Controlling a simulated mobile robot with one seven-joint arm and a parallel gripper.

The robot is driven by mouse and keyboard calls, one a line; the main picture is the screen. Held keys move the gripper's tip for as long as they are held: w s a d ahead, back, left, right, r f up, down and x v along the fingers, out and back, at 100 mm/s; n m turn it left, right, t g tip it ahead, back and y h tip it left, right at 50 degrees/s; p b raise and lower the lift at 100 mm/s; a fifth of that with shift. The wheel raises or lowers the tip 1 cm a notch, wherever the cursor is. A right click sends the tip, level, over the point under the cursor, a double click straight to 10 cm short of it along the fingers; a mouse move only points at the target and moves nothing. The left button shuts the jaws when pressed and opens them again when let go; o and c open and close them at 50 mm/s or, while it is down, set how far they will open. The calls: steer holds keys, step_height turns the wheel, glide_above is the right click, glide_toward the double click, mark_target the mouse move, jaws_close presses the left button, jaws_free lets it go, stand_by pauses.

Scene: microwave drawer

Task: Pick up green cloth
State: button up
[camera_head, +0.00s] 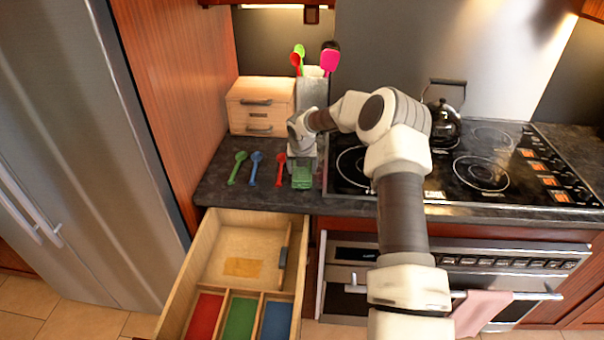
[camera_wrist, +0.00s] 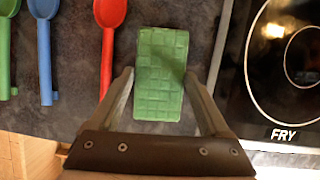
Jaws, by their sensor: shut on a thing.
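The green cloth (camera_wrist: 160,88) is a folded rectangle with a checked pattern, on the dark counter. In the head view the cloth (camera_head: 302,175) is at the counter's front, left of the stove. My gripper (camera_wrist: 158,76) points down over it, one finger on each side, and is shut on it. The cloth looks level with the counter; I cannot tell whether it is lifted. In the head view my gripper (camera_head: 302,160) hides the cloth's far part.
Red (camera_head: 281,170), blue (camera_head: 255,168) and green (camera_head: 237,168) spoons lie left of the cloth. The stove (camera_head: 460,165) with a kettle (camera_head: 443,125) is right. A wooden box (camera_head: 260,105) and utensil holder (camera_head: 314,92) stand behind. An open drawer (camera_head: 213,248) juts out below.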

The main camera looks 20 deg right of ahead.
mark_target(303, 171)
steer(key=shift+r, duration=0.45)
steer(key=r, duration=0.3)
steer(key=shift+s+d+r, duration=0.1)
steer(key=shift+d+r, duration=0.1)
steer(key=shift+r, duration=0.1)
steer(key=s+d+r, duration=0.2)
steer(key=d, duration=0.1)
steer(key=s+d+r, duration=0.4)
steer(key=s+d, duration=0.1)
steer(key=shift+s+d+r, duration=0.1)
steer(key=shift+d+r, duration=0.2)
